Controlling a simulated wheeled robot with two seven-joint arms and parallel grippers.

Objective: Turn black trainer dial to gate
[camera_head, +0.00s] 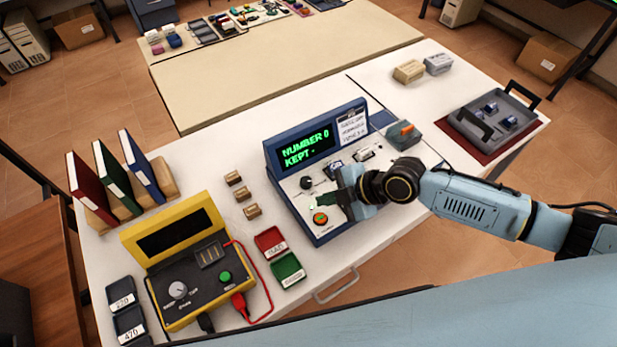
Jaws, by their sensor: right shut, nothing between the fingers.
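The blue trainer (273,158) stands on the white table, its green screen text reading "NUMBER 0 KEPT -". A black dial (306,183) sits on its pale panel at the left, below the screen. Its labels are too small to read. My right gripper (326,201) is over the panel, just right of and below the dial, shut and empty. I cannot tell whether it touches the panel. The gripper hides part of the panel's middle. My left gripper is not in view.
A yellow meter (181,212) with a pale knob and red lead stands at the left. Red (270,242) and green (288,268) trays and small wooden blocks (242,194) lie between. A grey tray (497,117) is at the right.

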